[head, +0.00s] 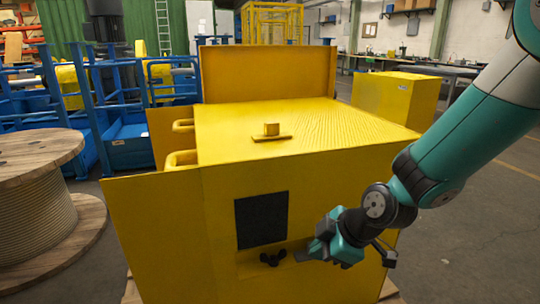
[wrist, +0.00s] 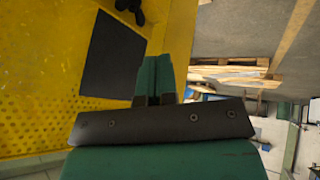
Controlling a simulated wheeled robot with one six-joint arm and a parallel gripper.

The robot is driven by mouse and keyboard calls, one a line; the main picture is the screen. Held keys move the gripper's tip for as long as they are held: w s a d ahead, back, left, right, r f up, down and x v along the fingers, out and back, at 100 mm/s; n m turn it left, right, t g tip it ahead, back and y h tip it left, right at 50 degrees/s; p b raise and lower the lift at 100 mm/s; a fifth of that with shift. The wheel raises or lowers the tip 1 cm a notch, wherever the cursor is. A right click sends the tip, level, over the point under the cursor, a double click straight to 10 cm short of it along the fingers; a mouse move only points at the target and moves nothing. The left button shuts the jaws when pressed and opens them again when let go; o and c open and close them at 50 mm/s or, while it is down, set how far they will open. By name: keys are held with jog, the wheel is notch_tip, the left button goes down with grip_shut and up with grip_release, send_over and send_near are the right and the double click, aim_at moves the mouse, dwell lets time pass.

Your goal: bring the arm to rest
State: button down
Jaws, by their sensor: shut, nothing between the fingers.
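My gripper (head: 318,250) is at the lower front of a large yellow machine housing (head: 150,225), to the right of a black wing-shaped knob (head: 272,259) and apart from it. The gripper is shut with nothing in it. In the wrist view the gripper (wrist: 155,98) points along the yellow front face, and the knob (wrist: 130,8) shows at the top edge. A black square panel (head: 262,220) sits on the front face above the knob. My teal and grey arm reaches in from the upper right.
A small yellow block on a plate (head: 271,131) stands on the housing's top. A raised yellow lid (head: 268,74) stands behind it. A wooden cable drum (head: 38,200) is at left, blue racks (head: 125,140) behind it. A yellow box (head: 394,100) is at back right. Open floor lies at right.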

jog(key=s+d+r+m+g+h, duration=0.1)
jog(key=s+d+r+m+g, duration=0.1)
jog(key=s+r+m, duration=0.6)
jog(key=s+d+r+m+g, duration=0.15)
jog(key=s+r, duration=0.45)
jog(key=s, duration=0.6)
notch_tip(320, 180, up, 19)
jog(key=p, duration=1.9)
jog(key=shift+s+g+p, duration=0.35)
jog(key=shift+s, duration=0.05)
jog(key=shift+a+r, duration=0.1)
jog(key=shift+a, duration=0.05)
